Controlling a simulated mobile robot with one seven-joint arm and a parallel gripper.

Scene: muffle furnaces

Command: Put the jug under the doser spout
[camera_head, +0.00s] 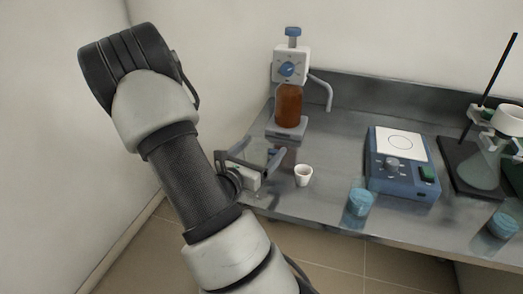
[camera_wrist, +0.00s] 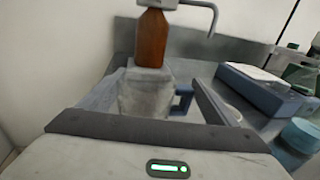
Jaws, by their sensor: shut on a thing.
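The jug (camera_wrist: 145,95) is a pale, translucent vessel with a blue handle (camera_wrist: 184,98) on its right side. In the wrist view it sits upright between the fingers of my gripper (camera_wrist: 152,100), which is shut on it. In the head view my gripper (camera_head: 262,160) is at the left front of the bench; the jug is hard to make out there. The doser (camera_head: 291,65) is a white head with a blue knob on an amber bottle (camera_head: 289,105). Its curved spout (camera_head: 328,92) points down at the right. The jug is in front of the bottle, left of the spout.
A small white cup (camera_head: 303,176) stands just right of my gripper. A blue hotplate device (camera_head: 402,185), blue-lidded jars (camera_head: 360,202) and a stand with a flask (camera_head: 484,165) are farther right. Bench surface between the doser and the hotplate is clear. A wall is at the left.

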